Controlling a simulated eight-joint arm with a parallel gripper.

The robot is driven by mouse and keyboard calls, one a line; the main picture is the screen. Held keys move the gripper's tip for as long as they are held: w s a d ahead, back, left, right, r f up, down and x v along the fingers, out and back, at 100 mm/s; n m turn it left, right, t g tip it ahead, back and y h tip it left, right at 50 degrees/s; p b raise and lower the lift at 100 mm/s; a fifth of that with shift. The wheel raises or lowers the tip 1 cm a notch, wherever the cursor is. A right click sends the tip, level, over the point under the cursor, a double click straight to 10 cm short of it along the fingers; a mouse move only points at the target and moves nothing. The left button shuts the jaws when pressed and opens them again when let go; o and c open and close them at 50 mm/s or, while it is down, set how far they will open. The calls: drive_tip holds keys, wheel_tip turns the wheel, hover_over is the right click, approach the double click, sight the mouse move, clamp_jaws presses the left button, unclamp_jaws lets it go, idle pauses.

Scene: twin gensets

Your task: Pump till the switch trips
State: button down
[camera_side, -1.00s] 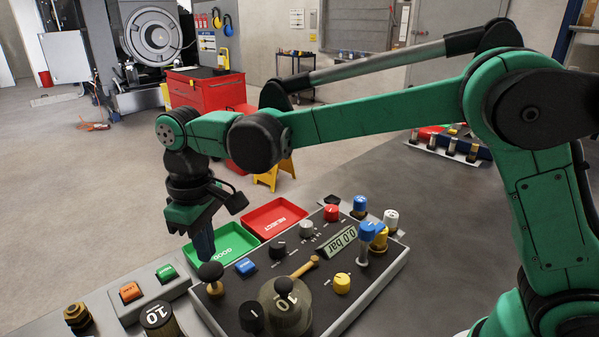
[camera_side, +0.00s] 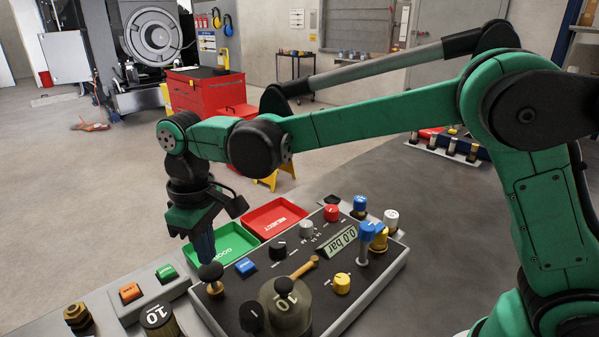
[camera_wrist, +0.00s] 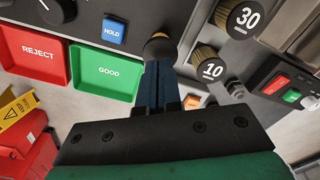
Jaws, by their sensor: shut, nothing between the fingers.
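The pump panel (camera_side: 235,310) is a dark sloped box with a display (camera_side: 340,241) reading 0.0 bar. A black ball knob (camera_side: 210,271) stands at its left front corner; it also shows in the wrist view (camera_wrist: 158,46). My gripper (camera_side: 207,258) is shut and points down, its blue fingertips at or just above this knob. I cannot tell whether they touch it. In the wrist view my gripper (camera_wrist: 158,75) ends right at the knob.
A green GOOD tray (camera_side: 228,238) and a red REJECT tray (camera_side: 275,216) lie behind the panel. A blue HOLD button (camera_side: 245,266) is right of the knob. Orange (camera_side: 130,292) and green (camera_side: 166,272) buttons sit on a box at left. Several coloured knobs crowd the panel's right.

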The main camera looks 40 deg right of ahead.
sight(210, 268)
drive_tip(key=shift+f, duration=0.2)
idle(1.6)
drive_tip(key=shift+f, duration=0.15)
drive_tip(key=shift+f, duration=1.5)
drive_tip(key=shift+r, duration=3.05)
wheel_tip(210, 268, up, 4)
drive_tip(key=shift+f, duration=2.95)
